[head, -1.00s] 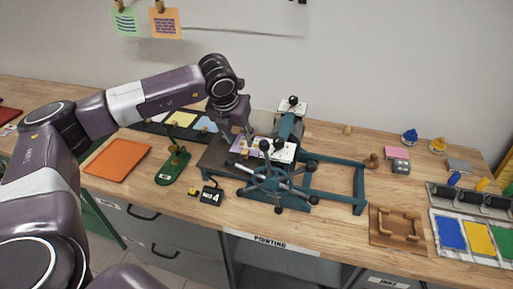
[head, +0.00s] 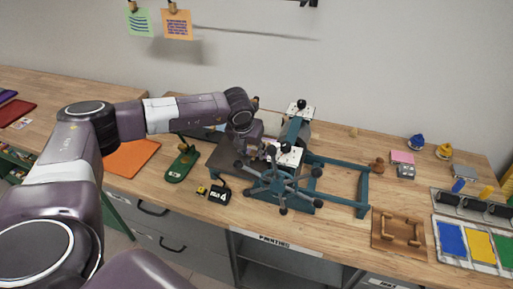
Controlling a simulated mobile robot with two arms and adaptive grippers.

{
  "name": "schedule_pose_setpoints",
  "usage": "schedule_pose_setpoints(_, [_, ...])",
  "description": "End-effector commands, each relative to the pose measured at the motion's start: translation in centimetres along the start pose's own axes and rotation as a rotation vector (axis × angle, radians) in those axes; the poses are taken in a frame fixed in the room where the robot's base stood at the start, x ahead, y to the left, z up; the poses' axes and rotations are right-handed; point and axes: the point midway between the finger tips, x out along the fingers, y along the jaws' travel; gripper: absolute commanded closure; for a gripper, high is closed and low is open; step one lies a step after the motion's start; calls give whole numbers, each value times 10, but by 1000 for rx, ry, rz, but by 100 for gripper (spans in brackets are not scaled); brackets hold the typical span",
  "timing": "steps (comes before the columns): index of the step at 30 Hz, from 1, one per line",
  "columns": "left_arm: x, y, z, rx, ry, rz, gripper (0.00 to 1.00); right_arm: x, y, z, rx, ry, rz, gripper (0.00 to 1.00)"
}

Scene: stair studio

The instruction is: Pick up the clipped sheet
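Two sheets hang from clips on the wall at the upper left: a green sheet (head: 139,24) with blue lines and an orange sheet (head: 177,25) with dark print. My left gripper (head: 247,153) is far below them, low over the bed of the teal printing press (head: 297,131). It points down just left of the press's white printed plate (head: 288,156). Its fingertips are dark and small here, so I cannot tell whether they are open, or whether they touch anything. The lilac sheet on the press bed is hidden behind the gripper. My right gripper is not in view.
The spoked press wheel (head: 276,184) stands close in front of my gripper. A green spike stand (head: 183,163), an orange mat (head: 131,157) and a small black box (head: 219,195) lie to the left. A wooden frame (head: 398,233) and colour trays (head: 470,242) are at right.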

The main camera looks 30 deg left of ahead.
Motion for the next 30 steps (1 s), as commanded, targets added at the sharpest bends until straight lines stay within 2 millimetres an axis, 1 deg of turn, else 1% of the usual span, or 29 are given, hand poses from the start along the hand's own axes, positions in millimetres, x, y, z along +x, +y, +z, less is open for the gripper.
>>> schedule_pose_setpoints(1, [0, 0, 0, 0, 0, 0, 64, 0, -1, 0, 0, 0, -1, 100])
schedule_pose_setpoints(2, [0, 0, 0, 0, 0, 0, 66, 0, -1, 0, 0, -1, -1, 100])
schedule_pose_setpoints(9, [0, 0, 0, 0, 0, 0, 92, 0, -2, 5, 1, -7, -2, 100])
schedule_pose_setpoints(10, [0, 0, 0, 0, 0, 0, 95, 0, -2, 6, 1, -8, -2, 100])
schedule_pose_setpoints(19, [-1, 0, 0, -1, 0, 0, 95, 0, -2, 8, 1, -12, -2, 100])
schedule_pose_setpoints(23, [-5, 0, 3, -1, -1, -1, 95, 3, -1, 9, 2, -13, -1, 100])
schedule_pose_setpoints(26, [-13, 0, 6, -1, -1, -1, 95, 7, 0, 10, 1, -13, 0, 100])
schedule_pose_setpoints(30, [-34, 0, 16, -3, -4, -2, 95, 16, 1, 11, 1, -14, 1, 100])
